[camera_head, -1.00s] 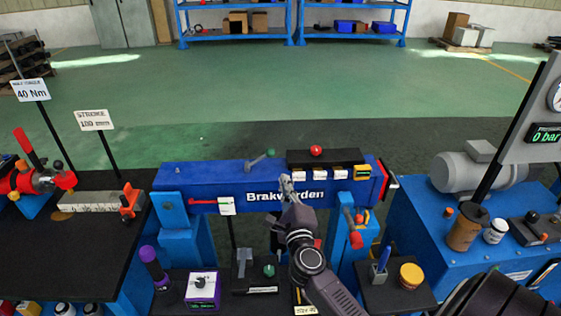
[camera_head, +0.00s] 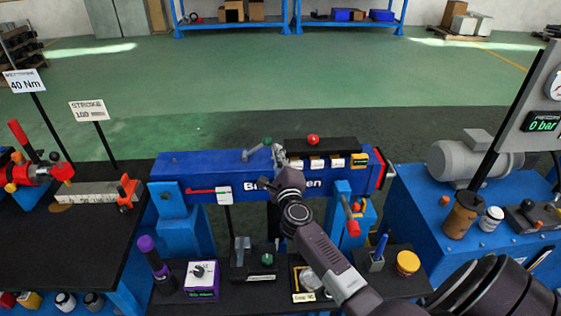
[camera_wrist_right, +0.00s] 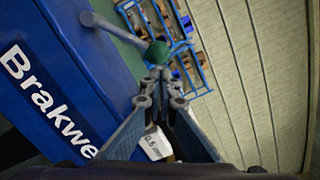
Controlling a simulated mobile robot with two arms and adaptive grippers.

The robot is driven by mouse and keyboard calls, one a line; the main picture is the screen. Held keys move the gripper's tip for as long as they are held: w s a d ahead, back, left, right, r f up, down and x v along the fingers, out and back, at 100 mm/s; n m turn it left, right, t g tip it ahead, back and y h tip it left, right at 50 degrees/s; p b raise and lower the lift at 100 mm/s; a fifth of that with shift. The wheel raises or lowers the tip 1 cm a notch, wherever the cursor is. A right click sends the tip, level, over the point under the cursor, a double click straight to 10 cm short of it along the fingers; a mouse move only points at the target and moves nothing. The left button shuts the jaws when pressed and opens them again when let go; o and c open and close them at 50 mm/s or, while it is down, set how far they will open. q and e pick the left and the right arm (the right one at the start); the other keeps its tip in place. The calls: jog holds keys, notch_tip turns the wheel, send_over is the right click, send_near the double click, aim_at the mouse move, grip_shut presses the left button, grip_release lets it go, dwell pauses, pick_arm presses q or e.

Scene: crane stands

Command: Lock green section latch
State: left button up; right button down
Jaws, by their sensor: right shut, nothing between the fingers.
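The latch with the green knob (camera_head: 267,143) is a grey lever on top of the blue beam (camera_head: 195,163). Its arm slants from lower left up to the knob on the right. In the right wrist view the green knob (camera_wrist_right: 156,52) is just beyond the fingertips, with the grey lever arm (camera_wrist_right: 112,28) running to the upper left. My right gripper (camera_head: 278,157) is shut and empty, at the beam's upper front edge just right of the knob. In the wrist view its fingertips (camera_wrist_right: 160,88) appear close to the knob; I cannot tell whether they touch. My left gripper is out of view.
A black block with a red knob (camera_head: 313,140) and white tags sits right of the latch. A red-handled lever (camera_head: 352,228) hangs at the beam's right front. Below is a black shelf with a purple box (camera_head: 201,281). A grey motor (camera_head: 465,158) stands at right.

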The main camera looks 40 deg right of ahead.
jog(key=shift+w+d+r, duration=0.1)
jog(key=shift+w+d, duration=0.15)
jog(key=shift+w, duration=0.2)
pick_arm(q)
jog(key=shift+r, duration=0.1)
